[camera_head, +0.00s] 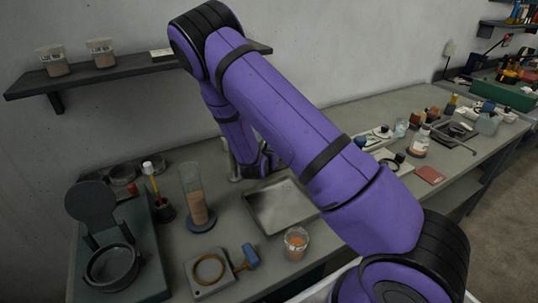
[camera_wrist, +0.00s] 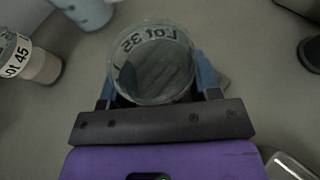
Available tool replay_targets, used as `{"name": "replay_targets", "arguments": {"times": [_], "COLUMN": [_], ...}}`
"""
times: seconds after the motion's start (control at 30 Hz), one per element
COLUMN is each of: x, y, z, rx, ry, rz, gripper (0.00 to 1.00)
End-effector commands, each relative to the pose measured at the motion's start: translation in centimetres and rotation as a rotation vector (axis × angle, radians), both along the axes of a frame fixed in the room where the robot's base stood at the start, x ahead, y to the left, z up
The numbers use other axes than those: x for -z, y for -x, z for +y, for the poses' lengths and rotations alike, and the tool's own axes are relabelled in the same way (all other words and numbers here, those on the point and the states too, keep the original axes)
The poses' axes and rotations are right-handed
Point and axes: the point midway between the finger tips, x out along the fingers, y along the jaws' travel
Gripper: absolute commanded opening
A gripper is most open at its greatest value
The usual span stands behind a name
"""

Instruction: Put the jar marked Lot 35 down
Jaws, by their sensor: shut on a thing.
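The jar marked Lot 35 (camera_wrist: 152,62) is a clear round jar, seen from above in the wrist view, with its lettering upside down. My gripper (camera_wrist: 157,82) is shut on it, one blue finger on each side. I cannot tell whether its base touches the surface below. In the head view my gripper (camera_head: 258,163) is low over the back of the bench (camera_head: 228,220), behind the metal tray, mostly hidden by my purple arm. The jar cannot be made out there.
A jar marked Lot 45 (camera_wrist: 32,62) stands left of the held jar in the wrist view. In the head view, a metal tray (camera_head: 283,232), a tall cylinder (camera_head: 192,190) and a cup of orange matter (camera_head: 296,242) stand nearby. Two jars (camera_head: 101,53) sit on the wall shelf (camera_head: 125,71).

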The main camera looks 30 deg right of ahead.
Motion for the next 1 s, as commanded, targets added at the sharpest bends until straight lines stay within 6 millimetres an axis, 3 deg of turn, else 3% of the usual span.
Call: {"name": "replay_targets", "arguments": {"times": [0.03,0.07,0.13,0.17,0.57,1.0], "x": [0.2,0.1,0.1,0.1,-0.5,-3.6], "y": [0.0,0.0,0.0,0.0,0.4,5.7], "z": [0.0,0.0,0.0,0.0,0.5,5.8], "rx": [0.001,0.0,0.0,0.0,-0.001,-0.002], "ry": [0.0,0.0,0.0,0.0,-0.002,-0.001], "rz": [0.0,0.0,0.0,0.0,0.0,0.002], "gripper": [0.28,0.64,0.8,0.82,0.82,0.82]}}
